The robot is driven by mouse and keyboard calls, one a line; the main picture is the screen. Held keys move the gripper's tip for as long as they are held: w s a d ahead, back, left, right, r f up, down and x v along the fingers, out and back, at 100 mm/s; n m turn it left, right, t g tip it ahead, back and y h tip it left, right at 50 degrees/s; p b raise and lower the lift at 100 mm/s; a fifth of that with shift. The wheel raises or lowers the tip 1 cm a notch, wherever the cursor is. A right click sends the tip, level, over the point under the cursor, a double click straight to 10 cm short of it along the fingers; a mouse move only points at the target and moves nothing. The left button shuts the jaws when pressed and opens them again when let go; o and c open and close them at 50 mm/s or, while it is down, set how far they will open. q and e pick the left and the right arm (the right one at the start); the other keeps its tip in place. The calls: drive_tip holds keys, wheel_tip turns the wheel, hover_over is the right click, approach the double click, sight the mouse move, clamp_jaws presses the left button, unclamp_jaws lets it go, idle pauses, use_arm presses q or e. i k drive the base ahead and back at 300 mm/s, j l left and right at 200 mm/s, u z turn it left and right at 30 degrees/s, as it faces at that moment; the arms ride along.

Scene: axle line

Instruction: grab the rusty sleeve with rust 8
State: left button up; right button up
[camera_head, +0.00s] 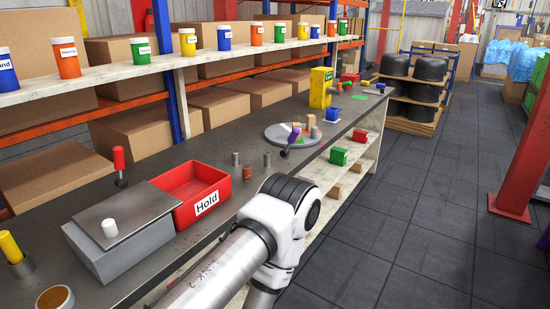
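Two small rust-brown cylinders stand on the grey workbench (225,224), right of the red Hold bin. One rusty sleeve (247,174) is nearer to me. The other rusty cylinder (235,159) is a little behind it and to its left. A grey metal cylinder (267,160) stands beside them on the right. All are too small to read a rust number on them. One of my arms reaches in from the bottom, its white joint in front of the bench edge. Neither gripper shows in the picture.
The red Hold bin (203,207) and a grey lidded box (130,240) stand on the bench at left. A round grey plate (320,133) with small blocks and a purple-handled tool (291,140) lies farther back. A shelf of coloured cups runs above.

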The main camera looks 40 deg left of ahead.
sight(246, 170)
drive_tip(key=i+l, duration=0.1)
drive_tip(key=i, duration=3.3)
drive_tip(key=i+u, duration=0.15)
drive_tip(key=u, duration=0.35)
drive_tip(key=i+u, duration=0.2)
drive_tip(key=u, duration=0.3)
drive_tip(key=i+l+u, duration=0.1)
drive_tip(key=u, duration=0.4)
drive_tip(key=i+l+u, duration=0.1)
drive_tip(key=l+u, duration=0.15)
drive_tip(key=u, duration=0.2)
drive_tip(key=i+l+u, duration=0.1)
drive_tip(key=u, duration=0.4)
drive_tip(key=l+u, duration=0.35)
drive_tip(key=u, duration=0.15)
